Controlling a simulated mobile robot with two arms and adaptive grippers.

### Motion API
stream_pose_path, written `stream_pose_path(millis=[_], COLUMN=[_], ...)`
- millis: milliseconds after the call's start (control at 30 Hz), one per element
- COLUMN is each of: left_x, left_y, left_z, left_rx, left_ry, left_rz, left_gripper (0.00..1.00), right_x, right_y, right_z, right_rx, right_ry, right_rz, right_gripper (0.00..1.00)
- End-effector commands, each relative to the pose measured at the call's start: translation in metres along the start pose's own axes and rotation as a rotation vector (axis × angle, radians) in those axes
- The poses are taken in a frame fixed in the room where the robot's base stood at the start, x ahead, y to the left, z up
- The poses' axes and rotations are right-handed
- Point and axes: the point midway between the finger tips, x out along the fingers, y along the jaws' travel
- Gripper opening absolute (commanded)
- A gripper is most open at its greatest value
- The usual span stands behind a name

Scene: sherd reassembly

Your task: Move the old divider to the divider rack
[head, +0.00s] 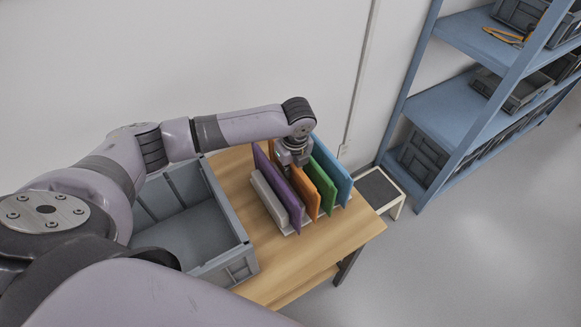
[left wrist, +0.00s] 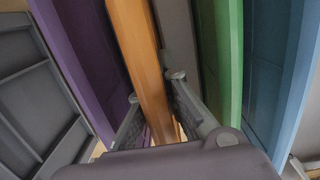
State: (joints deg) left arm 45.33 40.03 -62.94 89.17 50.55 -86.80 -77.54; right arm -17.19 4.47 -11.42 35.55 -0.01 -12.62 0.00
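Several coloured dividers stand on edge, side by side, on the wooden table: a purple one (head: 281,187), an orange one (head: 310,195), a green one (head: 324,183) and a blue one (head: 333,170). A pale strip, seemingly part of the divider rack (head: 268,203), shows at their left. My left gripper (head: 292,160) is above them, reaching down. In the left wrist view its two fingers (left wrist: 155,88) lie close on either side of the orange divider (left wrist: 140,45) and appear shut on it. The divider's lower edge is hidden there. My right gripper is not in view.
A large grey open crate (head: 243,262) stands left of the dividers. The wooden table (head: 345,232) is clear at its front right. A small dark-topped stool (head: 378,190) and a blue shelf unit (head: 445,105) with grey bins are to the right.

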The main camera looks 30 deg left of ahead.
Motion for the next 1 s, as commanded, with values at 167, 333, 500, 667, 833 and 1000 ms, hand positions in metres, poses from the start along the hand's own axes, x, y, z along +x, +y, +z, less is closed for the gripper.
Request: stream_pose_path(millis=[167, 333, 500, 667, 833, 1000], left_x=[0.0084, 0.0113, 0.011, 0.0109, 0.0109, 0.0109], left_y=[0.0002, -0.0001, -0.0001, -0.0002, -0.0001, -0.0001], left_z=[-0.0012, -0.0018, -0.0017, -0.0017, -0.0017, -0.0016], left_rx=[0.0, 0.0, 0.0, 0.0, 0.0, 0.0], left_ry=[0.001, 0.001, 0.001, 0.001, 0.001, 0.0], left_rz=[0.001, 0.0, 0.0, 0.0, 0.0, 0.0], left_gripper=[0.0, 0.0, 0.0, 0.12, 0.24, 0.28], right_x=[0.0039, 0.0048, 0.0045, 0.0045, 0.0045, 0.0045], right_y=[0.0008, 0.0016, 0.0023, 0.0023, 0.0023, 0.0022], right_z=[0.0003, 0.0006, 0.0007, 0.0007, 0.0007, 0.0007], right_rx=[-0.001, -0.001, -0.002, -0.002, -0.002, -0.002], right_ry=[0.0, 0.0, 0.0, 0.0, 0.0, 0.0], right_rz=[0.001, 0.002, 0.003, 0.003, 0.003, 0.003], right_gripper=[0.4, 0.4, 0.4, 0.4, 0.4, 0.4])
